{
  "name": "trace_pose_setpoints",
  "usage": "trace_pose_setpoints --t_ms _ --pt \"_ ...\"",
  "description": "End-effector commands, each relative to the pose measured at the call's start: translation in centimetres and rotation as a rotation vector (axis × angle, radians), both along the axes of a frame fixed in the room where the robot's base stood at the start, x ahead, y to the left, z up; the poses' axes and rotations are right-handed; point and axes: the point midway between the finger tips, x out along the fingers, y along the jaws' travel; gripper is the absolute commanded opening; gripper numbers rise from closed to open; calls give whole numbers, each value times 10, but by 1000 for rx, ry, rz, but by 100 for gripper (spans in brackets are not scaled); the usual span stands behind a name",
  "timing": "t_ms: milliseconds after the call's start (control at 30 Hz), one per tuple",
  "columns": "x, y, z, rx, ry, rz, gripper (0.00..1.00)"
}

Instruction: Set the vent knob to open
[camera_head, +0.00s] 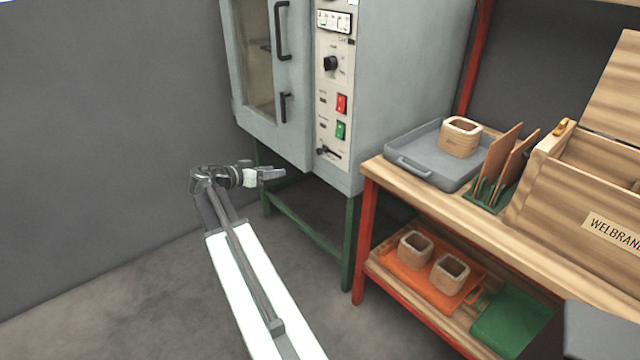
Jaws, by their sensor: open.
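A grey oven cabinet (400,90) stands on a green frame, with a narrow pale control panel (324,110) beside its door. A round black knob (331,63) sits on the upper part of the panel. A small dark lever-like knob (328,152) sits at the panel's bottom. The labels are too small to read, so I cannot tell which is the vent knob or how it is set. My gripper (274,174) is open and empty, in front of the cabinet, left of and below the lower knob, apart from the panel.
The panel also has a red switch (341,103), a green switch (340,130) and a display (334,21). The door (290,70) appears shut, with black handles. A wooden bench (400,183) with a grey tray (412,152) stands close on the right. Floor at left is clear.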

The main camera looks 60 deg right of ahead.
Motion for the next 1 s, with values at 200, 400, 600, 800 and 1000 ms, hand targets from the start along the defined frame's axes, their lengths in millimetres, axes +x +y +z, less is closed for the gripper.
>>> trace_pose_setpoints --t_ms 200,400,600,800,1000 --pt "-38 -91 -4 -332 -131 -117 44" --pt "-45 -103 9 -393 -154 -127 44" --pt "-52 -125 10 -390 -152 -129 44" --pt "-63 -160 9 -389 -152 -127 44" --pt "-69 -175 9 -388 -153 -126 44"
